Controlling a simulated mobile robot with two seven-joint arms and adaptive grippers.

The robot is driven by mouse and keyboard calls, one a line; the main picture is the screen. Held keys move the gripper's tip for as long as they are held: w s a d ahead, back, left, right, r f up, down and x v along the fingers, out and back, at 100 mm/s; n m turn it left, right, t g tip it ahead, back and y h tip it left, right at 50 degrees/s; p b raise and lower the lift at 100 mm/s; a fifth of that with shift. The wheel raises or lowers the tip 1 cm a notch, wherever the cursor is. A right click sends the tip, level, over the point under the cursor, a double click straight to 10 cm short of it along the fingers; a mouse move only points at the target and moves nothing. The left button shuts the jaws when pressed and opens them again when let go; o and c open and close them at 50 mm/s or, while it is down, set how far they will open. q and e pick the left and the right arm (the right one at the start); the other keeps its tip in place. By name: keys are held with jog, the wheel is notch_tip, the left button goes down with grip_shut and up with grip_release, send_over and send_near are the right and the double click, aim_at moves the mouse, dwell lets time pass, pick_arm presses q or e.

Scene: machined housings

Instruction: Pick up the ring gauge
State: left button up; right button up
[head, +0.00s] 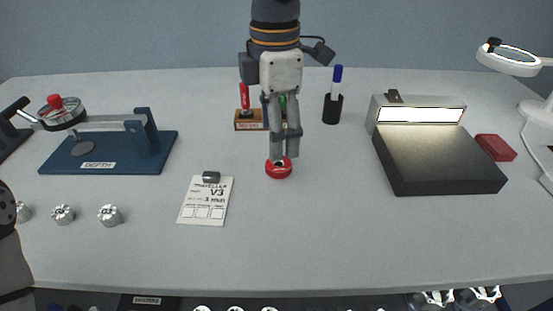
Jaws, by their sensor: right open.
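The ring gauge (279,171) is a small red ring with a dark opening, lying flat near the middle of the grey bench. My right gripper (284,157) comes down from the top of the head view and points at the ring. Its fingertips are right at the ring's upper side and cover part of it. The gripper is open; I cannot tell whether the fingers touch the ring. My left gripper's fingers are not in view.
Behind the gripper stands a wooden block (246,124) with coloured plugs, beside a black pen cup (332,109). A paper tag (206,200) lies left of the ring. A blue depth stand (108,155) is left, a dark plate (438,165) right.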

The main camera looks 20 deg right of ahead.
aim_at(279, 167)
jog(key=f, duration=0.6)
jog(key=shift+w+d+f, duration=0.2)
jog(key=shift+d+f, duration=0.15)
jog(key=c, duration=1.3)
